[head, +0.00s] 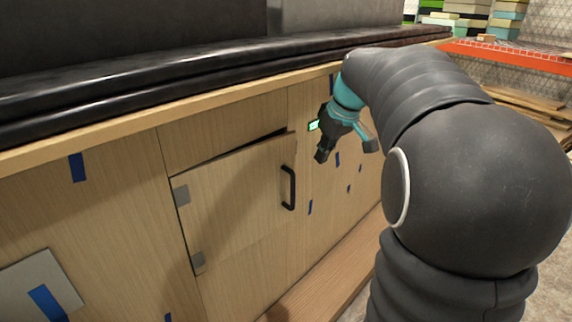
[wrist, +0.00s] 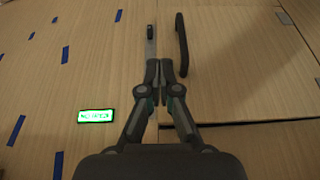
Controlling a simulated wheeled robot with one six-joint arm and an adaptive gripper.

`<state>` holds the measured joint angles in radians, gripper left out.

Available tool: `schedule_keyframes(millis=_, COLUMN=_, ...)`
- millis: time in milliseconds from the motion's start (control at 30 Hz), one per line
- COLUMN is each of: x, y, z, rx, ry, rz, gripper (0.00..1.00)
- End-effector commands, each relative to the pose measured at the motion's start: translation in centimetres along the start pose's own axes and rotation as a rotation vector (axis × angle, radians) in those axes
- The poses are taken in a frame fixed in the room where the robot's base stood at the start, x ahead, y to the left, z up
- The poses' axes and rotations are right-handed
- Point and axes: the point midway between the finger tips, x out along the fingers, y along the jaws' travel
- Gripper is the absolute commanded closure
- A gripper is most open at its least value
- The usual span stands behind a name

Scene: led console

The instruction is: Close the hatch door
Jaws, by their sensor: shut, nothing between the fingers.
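The hatch door (head: 238,205) is a light wood panel in the console front, with two grey hinges on its left side and a black handle (head: 289,187) near its right edge. It stands slightly ajar, with a dark gap along its top edge. In the wrist view the door (wrist: 245,70) fills the right side and its handle (wrist: 181,44) lies just beyond my fingertips. My gripper (head: 320,155) is shut and empty, to the right of the handle in the head view. It also shows in the wrist view (wrist: 160,66), apart from the handle as far as I can tell.
A small lit green display (wrist: 96,116) sits on the panel beside the door. Blue tape pieces (head: 77,167) dot the wood front. A black padded ledge (head: 200,75) runs above, and a wooden step (head: 325,275) runs along the bottom. Shelving with boxes stands at the back right.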

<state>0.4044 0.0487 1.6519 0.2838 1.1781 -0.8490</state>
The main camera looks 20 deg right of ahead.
Motion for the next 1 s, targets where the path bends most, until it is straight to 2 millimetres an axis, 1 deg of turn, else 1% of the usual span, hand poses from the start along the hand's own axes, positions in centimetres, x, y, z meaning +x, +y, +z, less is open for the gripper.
schedule_keyframes(millis=33, x=0.1, y=0.3, z=-0.1, rx=-0.003, ry=0.0, rz=-0.002, gripper=1.0)
schedule_keyframes(millis=133, x=0.7, y=0.5, z=-0.2, rx=-0.006, ry=0.0, rz=-0.004, gripper=1.0)
schedule_keyframes(millis=267, x=2.4, y=0.4, z=-0.1, rx=-0.007, ry=-0.001, rz=-0.006, gripper=1.0)
schedule_keyframes(millis=700, x=10.4, y=0.3, z=-0.1, rx=-0.005, ry=-0.001, rz=-0.005, gripper=1.0)
schedule_keyframes(millis=800, x=10.6, y=0.3, z=-1.9, rx=-0.009, ry=0.002, rz=-0.003, gripper=1.0)
schedule_keyframes(millis=1000, x=11.4, y=0.3, z=-3.5, rx=-0.007, ry=0.001, rz=-0.003, gripper=1.0)
